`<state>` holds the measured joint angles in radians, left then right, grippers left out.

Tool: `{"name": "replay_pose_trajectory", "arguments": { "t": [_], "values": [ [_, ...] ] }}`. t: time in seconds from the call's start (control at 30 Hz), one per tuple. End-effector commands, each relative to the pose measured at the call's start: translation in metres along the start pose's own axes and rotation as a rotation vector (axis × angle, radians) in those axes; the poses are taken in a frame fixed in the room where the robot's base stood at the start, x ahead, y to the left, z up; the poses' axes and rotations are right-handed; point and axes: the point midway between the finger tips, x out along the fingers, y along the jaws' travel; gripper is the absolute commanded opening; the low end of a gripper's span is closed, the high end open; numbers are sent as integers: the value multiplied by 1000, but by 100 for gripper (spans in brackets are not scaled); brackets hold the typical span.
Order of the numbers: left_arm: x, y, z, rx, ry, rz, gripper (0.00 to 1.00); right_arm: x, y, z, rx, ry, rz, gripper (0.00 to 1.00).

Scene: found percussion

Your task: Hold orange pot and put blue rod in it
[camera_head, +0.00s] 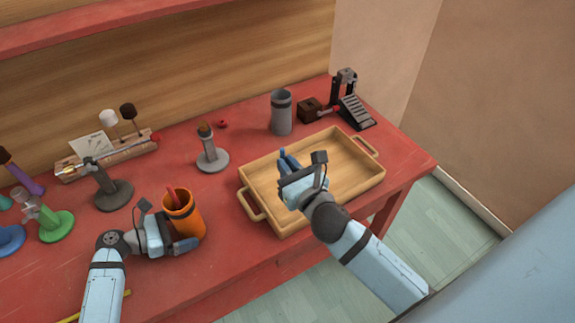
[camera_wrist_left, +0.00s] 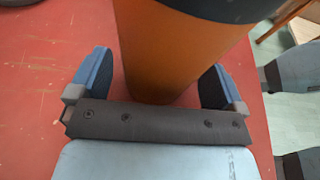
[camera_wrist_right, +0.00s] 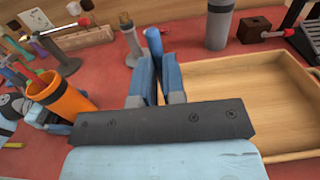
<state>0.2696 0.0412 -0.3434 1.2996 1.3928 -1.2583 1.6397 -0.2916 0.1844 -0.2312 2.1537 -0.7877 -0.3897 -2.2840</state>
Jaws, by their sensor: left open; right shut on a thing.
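The orange pot (camera_head: 186,216) stands upright on the red table with a dark band near its rim. A red stick (camera_head: 173,198) pokes out of it. My left gripper (camera_wrist_left: 153,84) is open, with one finger on each side of the pot; a gap shows beside the right finger. My right gripper (camera_wrist_right: 158,75) is shut on the blue rod (camera_wrist_right: 153,42), whose end sticks out past the fingertips. In the head view the rod tip (camera_head: 282,153) shows above the wooden tray's left part, right of the pot. The rod's lower part is hidden.
The wooden tray (camera_head: 357,195) lies under my right gripper. A grey stand (camera_head: 212,158), a grey cylinder (camera_head: 281,115) and a pedal device (camera_head: 355,108) stand behind. A dark stand (camera_head: 113,195) and a green stand (camera_head: 56,225) are at left. Table between pot and tray is clear.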

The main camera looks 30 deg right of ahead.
Motion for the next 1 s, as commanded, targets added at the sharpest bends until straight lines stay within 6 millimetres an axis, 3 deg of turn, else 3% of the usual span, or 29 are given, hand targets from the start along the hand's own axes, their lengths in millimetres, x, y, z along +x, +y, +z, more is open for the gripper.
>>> {"name": "replay_pose_trajectory", "arguments": {
  "t": [0.4, 0.43, 0.6, 1.0],
  "values": [
    [7, 0, 0, 1, 1, 1, 96, 0, 0, 0, 0, 0, 0, 0],
    [7, 0, 0, 1, 1, 1, 94, 0, 0, 0, 0, 0, 0, 0],
    [7, 0, 0, 1, 1, 1, 58, 0, 0, 0, 0, 0, 0, 0],
    [7, 0, 0, 1, 1, 1, 58, 0, 0, 0, 0, 0, 0, 0]
  ]
}}
